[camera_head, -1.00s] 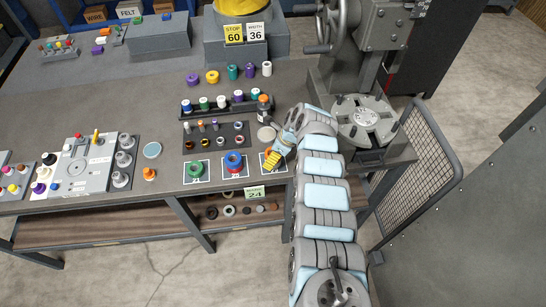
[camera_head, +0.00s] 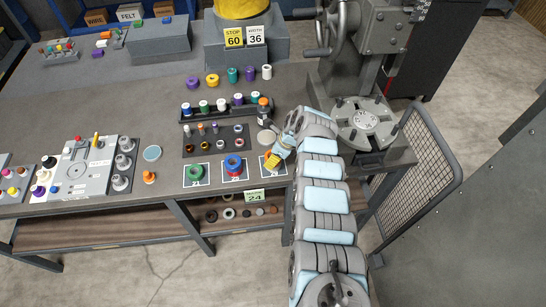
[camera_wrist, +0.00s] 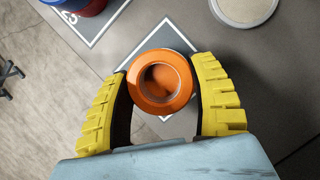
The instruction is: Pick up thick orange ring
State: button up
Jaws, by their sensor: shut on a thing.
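The thick orange ring (camera_wrist: 160,61) sits between the two yellow fingers of my gripper (camera_wrist: 166,82) in the wrist view, with its hole facing the camera. The fingers are shut on it from the left and right. A white-edged dark card (camera_wrist: 118,72) shows behind the ring; I cannot tell how much gap, if any, is between them. In the head view my gripper (camera_head: 271,161) is over the rightmost card at the table's front edge, and a little orange shows beside the yellow fingers.
A blue and red ring (camera_head: 233,164) and a green ring (camera_head: 195,172) lie on cards to the left. A pale round disc (camera_head: 266,137) lies just behind my gripper. A rack of small parts (camera_head: 222,106) stands farther back. A machine with a round plate (camera_head: 365,122) stands right.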

aim_at(266, 160)
notch_tip(266, 160, up, 3)
jog(key=shift+s+d+r+p, duration=0.1)
jog(key=shift+p, duration=0.65)
jog(key=shift+s+a+r+p, duration=0.2)
jog(key=shift+s+r+p, duration=0.55)
jog(key=shift+s+r, duration=0.5)
jog(key=s+r+p, duration=0.4)
jog(key=s+r, duration=0.3)
jog(key=s, duration=0.4)
